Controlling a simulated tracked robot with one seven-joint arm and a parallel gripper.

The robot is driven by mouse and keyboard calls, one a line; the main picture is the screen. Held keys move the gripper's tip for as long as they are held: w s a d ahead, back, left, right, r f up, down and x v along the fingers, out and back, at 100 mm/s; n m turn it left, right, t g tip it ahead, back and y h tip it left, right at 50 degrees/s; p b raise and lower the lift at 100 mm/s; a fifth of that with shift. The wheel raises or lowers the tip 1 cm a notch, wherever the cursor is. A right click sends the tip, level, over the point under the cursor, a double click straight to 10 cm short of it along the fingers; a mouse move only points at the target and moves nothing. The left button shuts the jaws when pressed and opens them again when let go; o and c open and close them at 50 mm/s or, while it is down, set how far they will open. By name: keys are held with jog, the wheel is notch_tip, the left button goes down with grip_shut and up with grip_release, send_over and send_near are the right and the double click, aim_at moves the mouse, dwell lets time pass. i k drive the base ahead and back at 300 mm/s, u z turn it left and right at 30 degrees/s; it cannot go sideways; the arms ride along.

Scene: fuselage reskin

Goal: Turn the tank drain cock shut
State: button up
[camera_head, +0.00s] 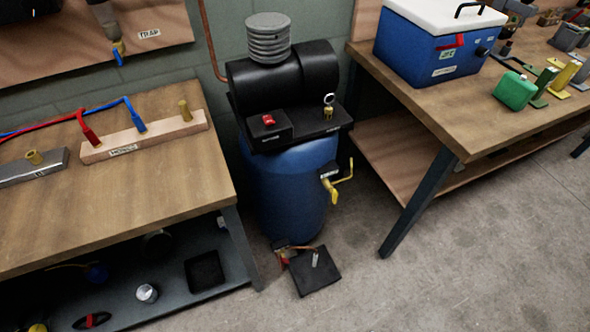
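The blue compressor tank (285,185) stands upright on the floor between two benches. At its foot a small fitting with a red part (284,255) joins a short copper tube (300,248); this looks like the drain cock, but it is too small to tell how its handle is turned. The tube runs over a black square pad (316,274), where a small silver piece (315,259) stands. My gripper is not in view.
A black motor housing (280,80) with a red switch (268,120) tops the tank. The left bench (120,185) has a lower shelf with loose items. The right bench (460,110) holds a blue cooler (430,50). Floor (430,270) in front is clear.

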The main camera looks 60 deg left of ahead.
aim_at(284, 260)
jog(key=z, duration=0.45)
jog(key=i, duration=0.1)
jog(key=u, duration=2.8)
jog(key=k, duration=0.9)
jog(key=u, duration=0.1)
jog(key=i, duration=0.9)
jog(key=z, duration=0.1)
